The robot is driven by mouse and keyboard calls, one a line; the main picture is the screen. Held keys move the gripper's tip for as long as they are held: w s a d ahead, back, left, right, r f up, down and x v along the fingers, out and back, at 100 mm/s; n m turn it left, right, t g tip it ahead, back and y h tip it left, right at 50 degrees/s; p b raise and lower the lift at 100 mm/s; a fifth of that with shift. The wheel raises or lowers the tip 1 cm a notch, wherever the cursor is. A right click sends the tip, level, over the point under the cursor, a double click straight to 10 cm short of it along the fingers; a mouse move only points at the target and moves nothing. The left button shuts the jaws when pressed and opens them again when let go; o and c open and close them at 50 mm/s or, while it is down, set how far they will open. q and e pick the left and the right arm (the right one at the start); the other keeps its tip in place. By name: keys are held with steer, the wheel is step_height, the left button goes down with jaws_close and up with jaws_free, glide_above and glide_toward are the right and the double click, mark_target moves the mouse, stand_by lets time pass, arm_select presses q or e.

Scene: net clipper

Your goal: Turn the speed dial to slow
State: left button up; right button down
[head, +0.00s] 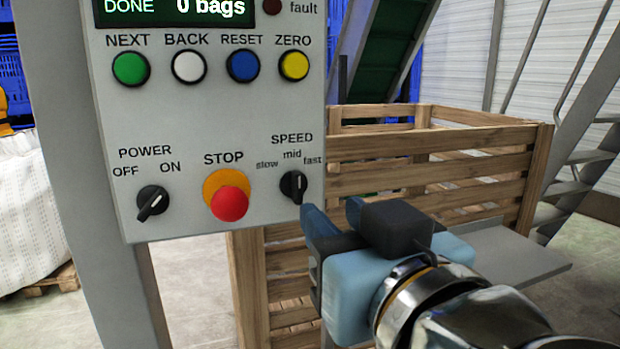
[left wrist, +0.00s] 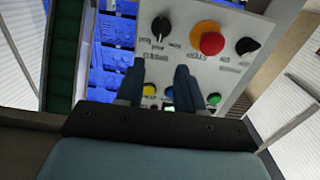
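The speed dial (head: 293,186) is a black knob at the panel's lower right, under the labels slow, mid and fast. Its grip ridge stands nearly upright, roughly toward mid; the exact setting is hard to read. It also shows in the left wrist view (left wrist: 160,28), upside down, beyond the fingertips. My left gripper (head: 331,209) is just below and right of the dial, apart from it. In the left wrist view its two fingers (left wrist: 158,72) stand apart with nothing between them. My right gripper is not in view.
The control panel (head: 215,110) also holds a red STOP button (head: 229,203), a black power knob (head: 153,203) and several coloured buttons above. A slatted wooden crate (head: 440,145) stands behind my left gripper, with a grey metal plate (head: 510,255) at right.

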mark_target(300, 179)
arm_select(q)
steer(key=x, duration=1.1)
steer(key=shift+p, duration=0.35)
steer(key=shift+c, duration=0.3)
jaws_close()
